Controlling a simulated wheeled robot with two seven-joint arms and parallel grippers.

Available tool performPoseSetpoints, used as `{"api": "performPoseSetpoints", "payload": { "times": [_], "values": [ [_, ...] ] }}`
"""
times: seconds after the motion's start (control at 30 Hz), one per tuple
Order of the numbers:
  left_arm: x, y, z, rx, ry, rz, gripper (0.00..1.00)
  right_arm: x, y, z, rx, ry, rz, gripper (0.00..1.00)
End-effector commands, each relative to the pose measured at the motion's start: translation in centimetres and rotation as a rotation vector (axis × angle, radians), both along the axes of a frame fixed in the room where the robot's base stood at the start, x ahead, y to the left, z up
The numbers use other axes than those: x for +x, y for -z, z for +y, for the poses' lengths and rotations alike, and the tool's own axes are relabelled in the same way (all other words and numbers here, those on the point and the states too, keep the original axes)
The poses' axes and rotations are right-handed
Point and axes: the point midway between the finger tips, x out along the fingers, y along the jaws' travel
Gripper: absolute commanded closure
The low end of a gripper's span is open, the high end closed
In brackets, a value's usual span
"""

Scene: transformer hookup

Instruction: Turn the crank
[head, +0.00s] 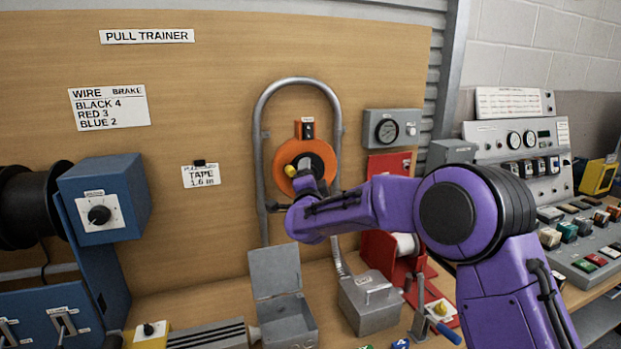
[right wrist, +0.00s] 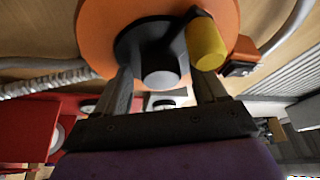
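An orange reel (head: 318,160) with a yellow crank knob (head: 291,171) is mounted on the wooden board inside a bent grey conduit loop. My right gripper (head: 304,178) is in front of the reel, partly hidden by my purple wrist in the head view. In the right wrist view its two fingers (right wrist: 165,88) are apart, on either side of the grey hub (right wrist: 160,76), with visible gaps. The yellow knob (right wrist: 207,46) shows just beyond the right-hand finger, outside the space between the fingers; I cannot tell whether they touch. My left gripper is out of view.
The grey conduit (head: 258,150) arches closely around the reel. Below stand an open grey box (head: 283,318), a closed grey box (head: 371,308) and a red stand (head: 382,252). A blue winch unit (head: 107,199) is at left.

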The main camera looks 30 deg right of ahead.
Motion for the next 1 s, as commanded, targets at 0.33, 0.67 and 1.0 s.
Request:
{"api": "performPoseSetpoints", "payload": {
  "times": [0.33, 0.67, 1.0],
  "values": [
    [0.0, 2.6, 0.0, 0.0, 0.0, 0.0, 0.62, -4.4, 1.1, 2.7, -0.002, -0.003, -0.001, 0.29],
    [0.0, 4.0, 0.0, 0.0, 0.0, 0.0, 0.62, -8.9, 1.6, 5.2, 0.0, 0.0, 0.0, 0.29],
    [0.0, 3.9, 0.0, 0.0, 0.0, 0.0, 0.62, -9.0, 1.5, 5.3, -0.001, -0.001, 0.001, 0.29]
  ]
}}
